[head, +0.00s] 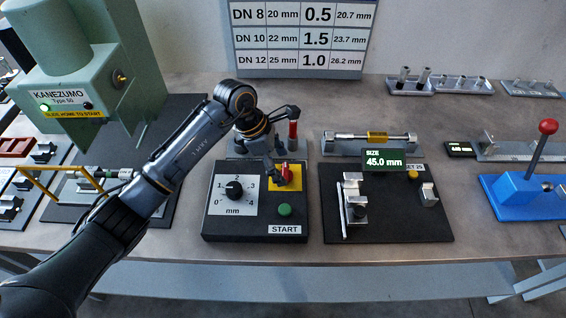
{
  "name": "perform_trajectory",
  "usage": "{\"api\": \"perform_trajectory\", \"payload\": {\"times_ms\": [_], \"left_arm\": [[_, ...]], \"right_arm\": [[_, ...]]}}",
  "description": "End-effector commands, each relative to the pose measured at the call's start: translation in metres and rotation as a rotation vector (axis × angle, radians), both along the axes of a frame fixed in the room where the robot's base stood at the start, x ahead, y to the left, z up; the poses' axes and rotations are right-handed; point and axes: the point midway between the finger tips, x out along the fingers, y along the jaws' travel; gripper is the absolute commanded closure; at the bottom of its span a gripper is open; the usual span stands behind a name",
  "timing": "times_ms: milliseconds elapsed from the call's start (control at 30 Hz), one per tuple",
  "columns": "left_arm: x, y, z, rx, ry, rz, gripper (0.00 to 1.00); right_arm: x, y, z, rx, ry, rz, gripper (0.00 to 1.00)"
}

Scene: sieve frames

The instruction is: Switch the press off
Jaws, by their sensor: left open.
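The green press (85,60), labelled KANEZUMO, stands at the left; a green lamp (45,107) on its front glows and the lamp beside it is dark. A black control box (255,223) sits at the middle, with a dial (234,189), a green START button (285,210) and a red rotary switch (287,174) on a yellow plate. My left gripper (277,166) is open and points down at the switch, close to it. Whether its fingers touch the switch cannot be told; my arm partly hides the area.
A black gauge plate (395,222) with a 45.0 mm display (384,160) stands right of the box. A blue lever tool (525,190) with a red knob is at the far right. A size chart (300,38) hangs behind.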

Motion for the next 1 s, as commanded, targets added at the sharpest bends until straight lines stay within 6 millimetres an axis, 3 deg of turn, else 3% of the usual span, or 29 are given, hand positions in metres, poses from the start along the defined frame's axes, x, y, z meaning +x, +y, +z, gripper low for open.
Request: {"api": "perform_trajectory", "payload": {"times_ms": [200,500,767,1000], "left_arm": [[0.0,-0.007,-0.016,0.0,0.0,0.0,0.23],[0.0,-0.008,-0.019,0.0,-0.001,-0.001,0.23],[0.0,-0.007,-0.019,0.0,-0.001,0.0,0.76],[0.0,-0.007,-0.019,0.0,-0.001,0.011,0.77]], "right_arm": [[0.0,0.0,0.006,0.0,-0.001,0.0,1.0],[0.002,0.0,0.006,0.001,-0.003,0.0,1.0],[0.002,0.001,0.006,0.001,-0.003,-0.001,1.0],[0.003,0.002,0.005,0.002,-0.004,-0.002,1.0]]}}
